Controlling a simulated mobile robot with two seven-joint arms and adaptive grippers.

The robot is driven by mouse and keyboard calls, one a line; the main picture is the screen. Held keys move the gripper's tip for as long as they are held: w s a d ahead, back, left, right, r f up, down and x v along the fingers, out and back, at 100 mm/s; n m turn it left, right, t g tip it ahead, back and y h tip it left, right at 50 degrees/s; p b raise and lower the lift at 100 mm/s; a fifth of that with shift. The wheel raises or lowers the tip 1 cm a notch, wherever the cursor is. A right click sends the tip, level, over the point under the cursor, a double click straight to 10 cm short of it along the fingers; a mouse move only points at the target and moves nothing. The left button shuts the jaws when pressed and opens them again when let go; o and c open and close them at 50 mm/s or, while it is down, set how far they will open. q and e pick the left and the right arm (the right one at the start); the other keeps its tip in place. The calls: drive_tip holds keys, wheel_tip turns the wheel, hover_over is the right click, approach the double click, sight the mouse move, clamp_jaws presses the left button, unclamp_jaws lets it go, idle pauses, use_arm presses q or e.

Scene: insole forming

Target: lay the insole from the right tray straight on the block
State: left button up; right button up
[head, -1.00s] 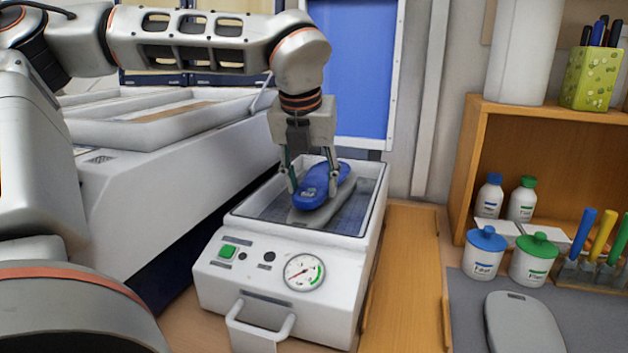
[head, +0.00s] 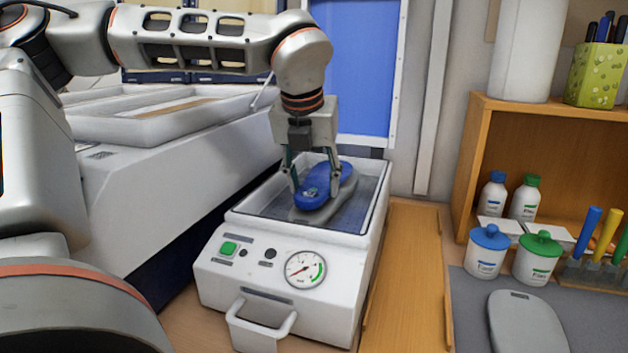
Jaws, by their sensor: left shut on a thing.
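The blue insole (head: 314,195) is between the fingers of my left gripper (head: 316,188), which is shut on it. The insole lies over the grey block (head: 342,200) in the press's recessed top, nearly in line with it. I cannot tell whether its whole underside touches the block. The block's right side and near end show beside the insole. The white press (head: 280,290) has a green button, a gauge and a front handle. My right gripper is not in view.
White trays (head: 170,128) stand on a white unit at the left. At the right are a wooden shelf (head: 465,170), lidded jars (head: 488,255), bottles and coloured-handled tools. A grey insole-shaped piece (head: 525,325) lies on a grey mat. The wooden strip beside the press is clear.

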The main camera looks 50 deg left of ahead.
use_arm(q)
drive_tip(key=shift+f, duration=0.35)
idle(0.4)
drive_tip(key=o, duration=0.9)
drive_tip(key=shift+o, duration=0.2)
drive_tip(key=shift+r, duration=0.15)
drive_tip(key=v, duration=1.2)
